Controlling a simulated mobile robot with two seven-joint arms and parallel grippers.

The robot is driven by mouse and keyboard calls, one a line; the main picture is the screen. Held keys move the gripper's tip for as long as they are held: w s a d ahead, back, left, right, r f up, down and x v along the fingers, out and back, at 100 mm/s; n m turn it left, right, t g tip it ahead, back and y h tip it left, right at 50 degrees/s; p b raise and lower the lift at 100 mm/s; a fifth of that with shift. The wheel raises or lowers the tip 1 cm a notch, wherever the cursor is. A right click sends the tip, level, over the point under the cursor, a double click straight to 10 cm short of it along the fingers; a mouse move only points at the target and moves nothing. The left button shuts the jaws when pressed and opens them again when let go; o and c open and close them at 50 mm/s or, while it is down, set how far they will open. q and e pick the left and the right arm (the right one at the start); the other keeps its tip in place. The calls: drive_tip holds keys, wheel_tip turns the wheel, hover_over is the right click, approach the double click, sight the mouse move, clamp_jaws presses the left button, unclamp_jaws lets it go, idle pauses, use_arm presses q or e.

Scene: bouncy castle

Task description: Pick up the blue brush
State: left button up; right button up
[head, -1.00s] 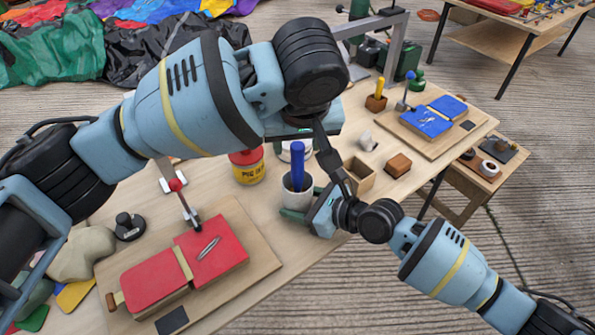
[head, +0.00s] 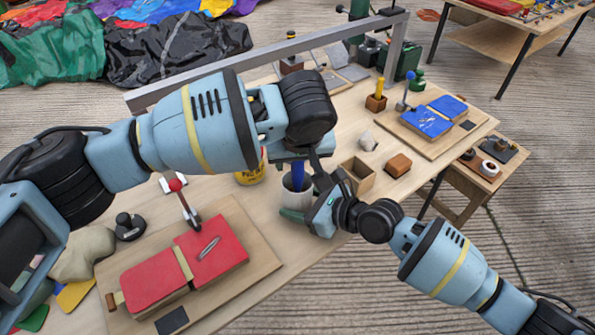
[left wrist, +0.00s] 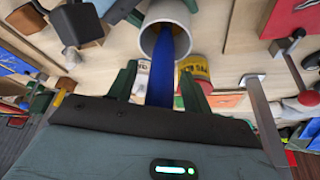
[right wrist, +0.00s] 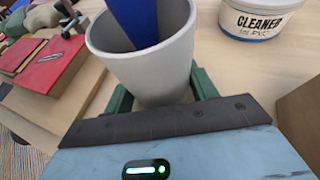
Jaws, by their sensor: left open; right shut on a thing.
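The blue brush (head: 298,176) stands with its handle up in a light grey cup (head: 294,199). In the left wrist view the brush (left wrist: 160,85) passes between the two green fingers of my left gripper (left wrist: 158,82), which is open around the handle. In the head view my left gripper (head: 300,158) is directly above the cup and hides the top of the handle.
A yellow can (head: 250,176) and a white cleaner tub (right wrist: 262,18) stand close to the cup. An open wooden box (head: 358,174) is to its right. A board with red pads (head: 157,281) lies at front left. A metal frame (head: 230,70) spans the back.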

use_arm(q)
drive_tip(key=shift+c, duration=0.3)
drive_tip(key=c, duration=1)
drive_tip(key=shift+r, duration=0.1)
wheel_tip(320, 180, up, 10)
drive_tip(key=shift+f, duration=0.1)
use_arm(e)
drive_tip(key=o, duration=1.1)
drive_tip(key=shift+o, duration=0.2)
